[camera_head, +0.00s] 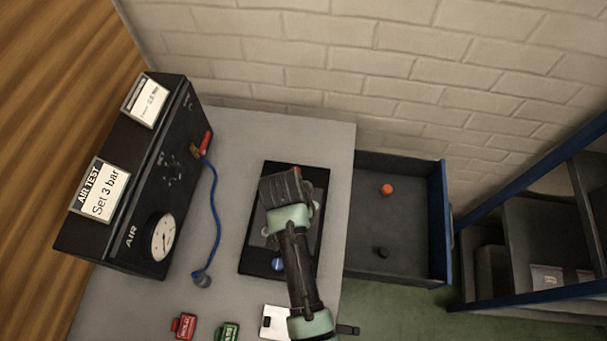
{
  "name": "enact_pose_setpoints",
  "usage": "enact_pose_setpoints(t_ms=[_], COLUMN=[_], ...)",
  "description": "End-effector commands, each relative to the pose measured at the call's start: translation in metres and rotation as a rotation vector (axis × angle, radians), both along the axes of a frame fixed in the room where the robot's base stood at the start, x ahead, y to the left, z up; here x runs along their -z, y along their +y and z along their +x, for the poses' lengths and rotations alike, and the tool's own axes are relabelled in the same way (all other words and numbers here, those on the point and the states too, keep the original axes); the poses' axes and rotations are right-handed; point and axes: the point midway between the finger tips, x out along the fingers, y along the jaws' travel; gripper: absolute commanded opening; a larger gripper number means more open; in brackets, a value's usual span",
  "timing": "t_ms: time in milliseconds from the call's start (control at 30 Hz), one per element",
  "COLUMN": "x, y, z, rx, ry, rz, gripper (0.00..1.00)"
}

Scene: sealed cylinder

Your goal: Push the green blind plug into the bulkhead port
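No green blind plug can be made out; it may be hidden under my arm. My gripper (284,188) is seen from above, over the upper part of a black plate (258,205) on the grey bench. My arm and hand hide its fingertips and the middle of the plate, so I cannot tell whether it is open, shut or holding something. A round blue part (278,264) shows on the plate's lower half beside my arm. The bulkhead port cannot be identified for certain; small dark fittings (172,168) show on the face of the black air test box (118,225).
A blue hose (217,215) runs from the box onto the bench (235,130). A red tagged piece (184,325) and a green tagged piece (226,332) lie at the front. An open drawer (405,215) at right holds an orange piece (387,189) and a black piece (381,252). Blue-framed shelving (525,296) stands further right.

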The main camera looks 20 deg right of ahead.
Motion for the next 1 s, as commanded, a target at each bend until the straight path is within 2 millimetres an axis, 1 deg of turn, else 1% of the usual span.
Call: enact_pose_setpoints(t_ms=[400,433,600,867,1000], x=[0.0095,0.0085,0.0084,0.0084,0.0029], y=[0.0,0.0001,0.0,0.0,0.0012], z=[-0.0002,-0.0001,-0.0002,-0.0002,-0.0003], rx=[0.0,0.0,0.0,0.0,0.0], ry=[0.001,0.0,0.001,0.001,-0.002], rz=[0.0,0.0,0.0,0.0,-0.001], gripper=[0.0,0.41,0.71,0.71,0.71])
